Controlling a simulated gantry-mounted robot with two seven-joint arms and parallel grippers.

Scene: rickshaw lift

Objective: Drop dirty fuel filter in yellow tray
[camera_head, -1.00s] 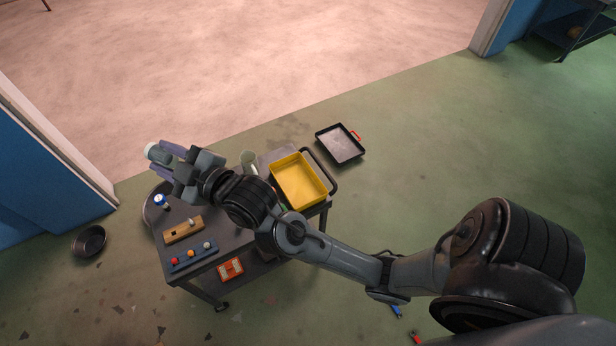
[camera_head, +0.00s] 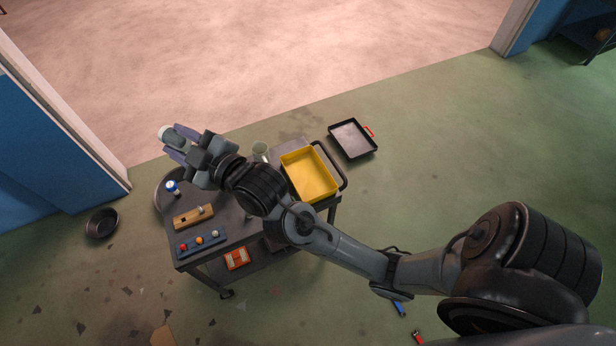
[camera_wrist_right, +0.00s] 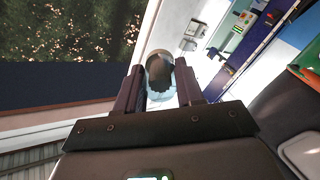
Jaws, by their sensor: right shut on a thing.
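The yellow tray (camera_head: 322,198) sits on the right part of the dark cart top in the head view and looks empty. My right gripper (camera_head: 172,143) is beyond the cart's far left corner, well to the left of the tray. It is shut on a pale cylindrical piece, the dirty fuel filter (camera_head: 165,132), whose end sticks out past the fingertips. In the right wrist view the filter (camera_wrist_right: 160,72) shows between the fingers (camera_wrist_right: 160,92), with a dark opening facing the camera. My left gripper is not in view.
The cart (camera_head: 240,232) also carries a blue-and-white bottle (camera_head: 172,187), a wooden block (camera_head: 190,217), a blue strip with coloured knobs (camera_head: 201,242) and a pale cup (camera_head: 260,150). A black pan (camera_head: 352,139) lies right of the cart, a dark bowl (camera_head: 102,223) left.

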